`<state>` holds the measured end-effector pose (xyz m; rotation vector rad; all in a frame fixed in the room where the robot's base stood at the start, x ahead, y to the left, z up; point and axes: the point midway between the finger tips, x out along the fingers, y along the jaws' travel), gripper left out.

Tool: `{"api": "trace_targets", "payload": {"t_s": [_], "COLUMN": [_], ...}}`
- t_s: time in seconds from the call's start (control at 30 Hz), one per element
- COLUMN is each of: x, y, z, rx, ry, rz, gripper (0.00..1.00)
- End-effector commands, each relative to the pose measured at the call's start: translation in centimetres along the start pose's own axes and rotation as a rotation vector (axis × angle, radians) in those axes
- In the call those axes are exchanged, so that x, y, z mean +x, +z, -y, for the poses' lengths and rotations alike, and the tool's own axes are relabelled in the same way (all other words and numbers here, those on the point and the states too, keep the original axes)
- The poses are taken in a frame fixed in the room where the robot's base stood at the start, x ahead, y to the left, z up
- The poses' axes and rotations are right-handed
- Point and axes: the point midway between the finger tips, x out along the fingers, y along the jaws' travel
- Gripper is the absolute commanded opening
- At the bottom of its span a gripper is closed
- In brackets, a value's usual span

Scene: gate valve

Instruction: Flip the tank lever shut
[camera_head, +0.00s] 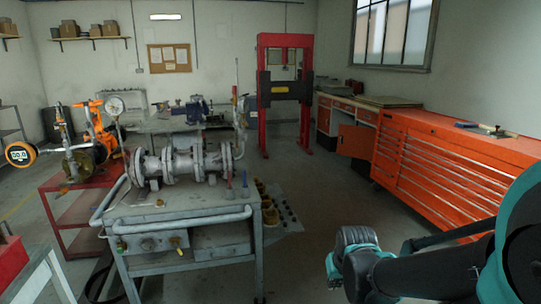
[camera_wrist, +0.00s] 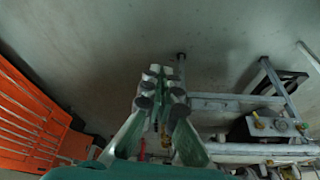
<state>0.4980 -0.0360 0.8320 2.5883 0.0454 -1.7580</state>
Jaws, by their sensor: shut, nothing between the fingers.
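A grey flanged pipe and valve assembly (camera_head: 180,163) lies on the grey cart (camera_head: 150,215) in the head view. Small brass-yellow fittings (camera_head: 178,241) sit on the cart's front tank-like box (camera_head: 150,243); one brass fitting (camera_wrist: 258,123) also shows in the wrist view. I cannot tell which part is the tank lever or how it is set. My gripper (camera_wrist: 160,78) is shut and empty in the wrist view, its fingers together and left of the cart's pipe rails (camera_wrist: 240,100). In the head view my arm reaches in at the lower right; its fingers cannot be made out.
An orange drawer cabinet (camera_head: 450,160) runs along the right wall and shows at the left of the wrist view (camera_wrist: 35,120). A red press frame (camera_head: 264,95) stands at the back. Open floor (camera_head: 320,210) lies between cart and cabinet.

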Motion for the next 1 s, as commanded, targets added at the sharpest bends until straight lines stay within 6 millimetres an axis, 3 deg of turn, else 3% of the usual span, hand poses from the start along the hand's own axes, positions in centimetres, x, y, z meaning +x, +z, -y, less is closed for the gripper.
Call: {"api": "trace_targets", "payload": {"t_s": [0.2,0.37,0.67,1.0], "x": [-0.1,0.1,2.1,7.2], "y": [0.9,-0.9,-10.9,-20.8], "z": [-0.5,0.3,5.9,15.6], "rx": [0.033,0.040,0.109,0.207], "ry": [0.016,-0.002,-0.108,-0.253], "rz": [0.008,-0.004,-0.056,-0.087], "gripper": [0.00,0.00,0.00,0.00]}}
